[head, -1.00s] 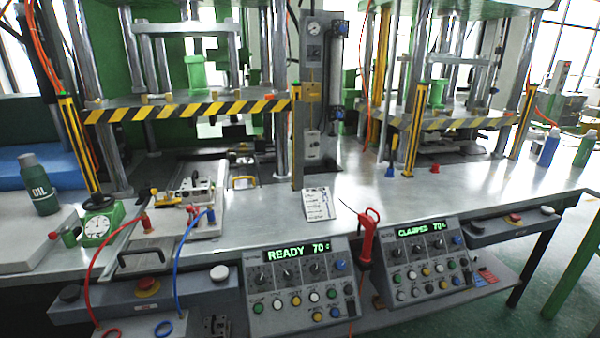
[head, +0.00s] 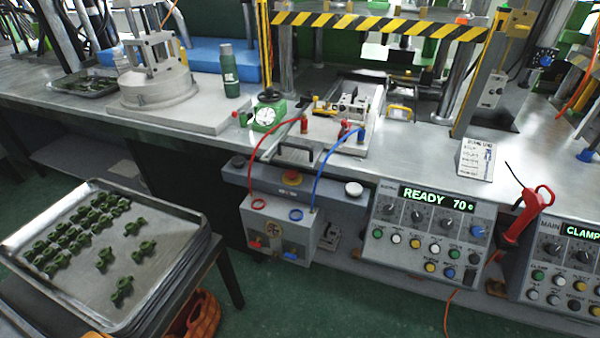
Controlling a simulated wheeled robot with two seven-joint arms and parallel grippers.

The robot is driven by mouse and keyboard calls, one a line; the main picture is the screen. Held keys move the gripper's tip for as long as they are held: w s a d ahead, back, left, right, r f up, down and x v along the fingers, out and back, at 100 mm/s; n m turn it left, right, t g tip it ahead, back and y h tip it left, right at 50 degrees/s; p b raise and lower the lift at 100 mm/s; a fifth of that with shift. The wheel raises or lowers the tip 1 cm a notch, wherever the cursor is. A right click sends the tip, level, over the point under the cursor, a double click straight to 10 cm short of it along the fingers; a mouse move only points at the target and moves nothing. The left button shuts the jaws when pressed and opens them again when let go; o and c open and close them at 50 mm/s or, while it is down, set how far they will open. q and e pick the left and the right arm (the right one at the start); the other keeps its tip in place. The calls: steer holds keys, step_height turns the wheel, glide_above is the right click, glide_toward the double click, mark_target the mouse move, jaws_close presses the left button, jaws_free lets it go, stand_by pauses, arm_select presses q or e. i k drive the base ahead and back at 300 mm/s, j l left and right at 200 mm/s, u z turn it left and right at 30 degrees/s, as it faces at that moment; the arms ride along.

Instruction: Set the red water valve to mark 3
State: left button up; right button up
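A grey water box (head: 278,228) hangs below the front edge of the bench, left of the control panel. A small red valve handle (head: 256,243) sits low on the left of its front face. A blue valve handle (head: 290,256) sits low on the right. A round dial or label lies between them. The marks and the red valve's setting are too small to read. A red hose (head: 262,150) and a blue hose (head: 325,167) run from the box top up to the fixture on the bench. Neither of my grippers is in view.
A tray (head: 160,290) of green parts stands at the lower left. A panel reading READY 70 (head: 428,235) is right of the box. A red emergency button (head: 292,177) sits above the box. A red tool (head: 527,215) hangs further right. The floor before the box looks clear.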

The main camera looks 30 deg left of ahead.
mark_target(256, 242)
steer(key=u, duration=1)
